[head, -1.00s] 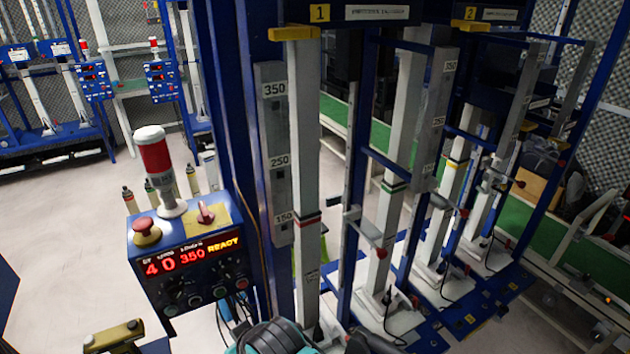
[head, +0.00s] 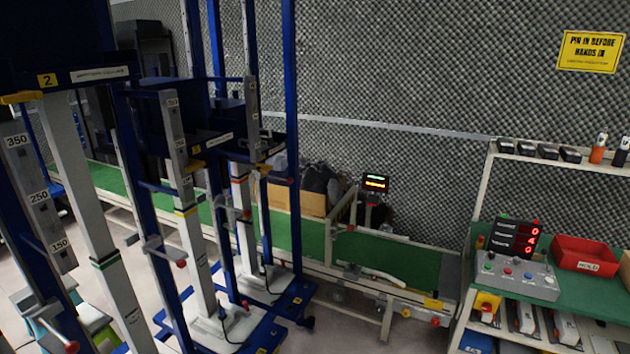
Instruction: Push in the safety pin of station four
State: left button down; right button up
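Several blue-framed press stations with pale columns stand in a row at the left. The nearest carries a yellow plate with the number 2 (head: 47,80). Two more stations stand behind it, with columns (head: 195,245) and (head: 243,225); I cannot read their numbers, so I cannot tell which is station four. Red-tipped pins or handles stick out at the frames, one low at the left (head: 72,347) and one by the middle column (head: 182,264). I cannot tell how far in any of them sits. Neither of my grippers is in view.
A green conveyor (head: 385,257) runs behind the stations. At the right, a workbench holds a control box (head: 515,275), a red display (head: 515,238) and a red bin (head: 583,254). A yellow sign (head: 591,52) hangs on the foam wall. Pale floor shows in front.

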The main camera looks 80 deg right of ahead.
aim_at(290, 180)
jog(key=k+l+z, duration=0.1)
jog(key=z, duration=2.45)
jog(key=i+l, duration=0.2)
jog(key=i+u, duration=0.05)
